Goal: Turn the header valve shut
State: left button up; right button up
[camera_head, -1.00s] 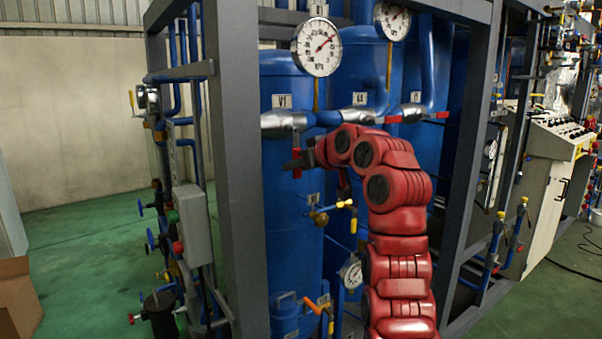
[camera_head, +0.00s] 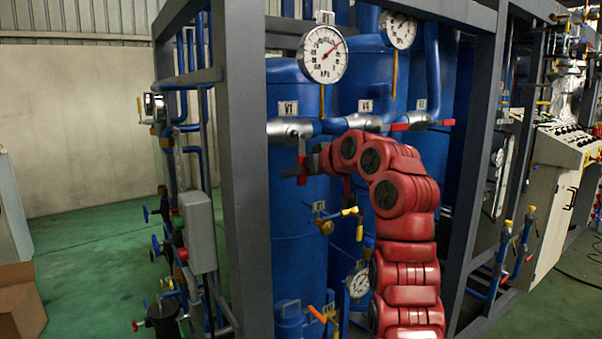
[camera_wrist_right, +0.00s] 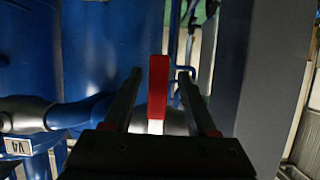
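The header pipe runs across the blue tanks, with silver valve bodies under white labels. The V1 valve (camera_head: 289,128) is at the left, and its red lever handle (camera_head: 302,178) hangs down. My right gripper (camera_head: 296,169) reaches this handle from the right. In the right wrist view the red handle (camera_wrist_right: 158,85) stands between the two fingers of the gripper (camera_wrist_right: 160,92). The fingers are apart, with a gap on each side of the handle. The V4 valve (camera_head: 363,122) has a red handle (camera_head: 400,127) lying along the pipe. My left gripper is not in view.
A grey frame post (camera_head: 240,170) stands left of the valve. A round pressure gauge (camera_head: 323,54) sits above the pipe. Yellow-handled small valves (camera_head: 349,211) and a lower gauge (camera_head: 360,283) are below, near my arm. Open green floor (camera_head: 95,250) lies at the left.

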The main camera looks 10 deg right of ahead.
jog(key=shift+s+d, duration=0.1)
jog(key=b+v, duration=0.3)
jog(key=v, duration=1.4)
